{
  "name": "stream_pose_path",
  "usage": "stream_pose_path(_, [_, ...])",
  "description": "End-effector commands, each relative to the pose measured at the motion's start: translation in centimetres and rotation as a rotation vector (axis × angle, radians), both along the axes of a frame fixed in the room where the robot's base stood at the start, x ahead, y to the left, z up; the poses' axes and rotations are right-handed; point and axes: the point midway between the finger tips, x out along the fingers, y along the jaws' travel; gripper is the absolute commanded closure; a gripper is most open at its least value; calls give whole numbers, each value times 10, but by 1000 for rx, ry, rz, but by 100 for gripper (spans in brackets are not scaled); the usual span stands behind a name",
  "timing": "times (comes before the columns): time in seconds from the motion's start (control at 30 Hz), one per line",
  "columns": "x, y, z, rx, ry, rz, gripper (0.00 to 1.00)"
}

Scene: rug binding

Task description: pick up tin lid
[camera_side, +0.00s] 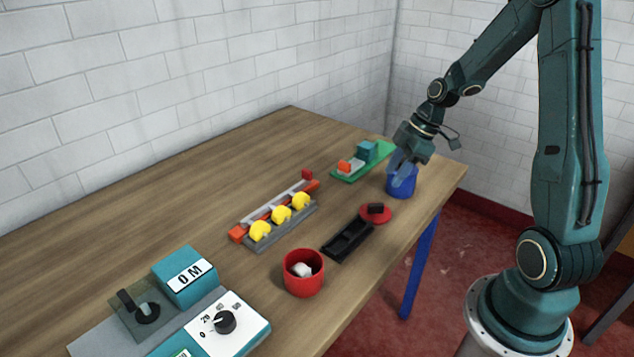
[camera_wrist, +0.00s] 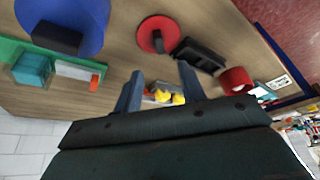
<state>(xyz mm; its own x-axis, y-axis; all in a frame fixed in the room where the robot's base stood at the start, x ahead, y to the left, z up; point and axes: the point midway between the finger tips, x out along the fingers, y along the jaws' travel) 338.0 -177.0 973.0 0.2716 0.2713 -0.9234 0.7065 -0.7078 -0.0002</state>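A round red lid (camera_side: 367,216) with a black block-shaped knob lies flat on the table. It also shows in the wrist view (camera_wrist: 149,34), ahead of my fingers. My gripper (camera_side: 402,172) is open, its fingers pointing down by a blue round tin (camera_side: 403,188) at the table's right side. The wrist view shows my gripper's two fingers (camera_wrist: 160,70) well apart with nothing held. There the blue tin (camera_wrist: 85,18) has a dark block on its top. An open red tin (camera_side: 304,284) with a whitish thing inside stands nearer the front.
A black slotted tray (camera_side: 347,240) lies close to the red lid. A grey rack with yellow pieces (camera_side: 281,217) is left of it. A green board with blocks (camera_side: 364,160) lies behind. A teal-and-white control box (camera_side: 229,327) stands at front left. The table's left rear is clear.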

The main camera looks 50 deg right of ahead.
Motion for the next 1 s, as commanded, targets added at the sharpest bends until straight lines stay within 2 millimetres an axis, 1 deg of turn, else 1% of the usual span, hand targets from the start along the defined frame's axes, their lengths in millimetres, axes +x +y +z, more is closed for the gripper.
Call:
stream_pose_path(0.03, [2, 3, -8, 3, 4, 2, 60])
stream_pose_path(0.1, [4, 6, -18, 2, 5, 2, 60])
stream_pose_path(0.23, [8, 9, -31, 1, 3, 1, 60])
stream_pose_path(0.4, [11, 11, -38, 0, 1, 1, 60])
stream_pose_path(0.6, [11, 11, -39, -1, 1, 0, 60])
stream_pose_path(0.73, [12, 13, -44, -1, 2, 0, 60])
stream_pose_path(1.0, [17, 18, -70, 1, 4, 1, 60])
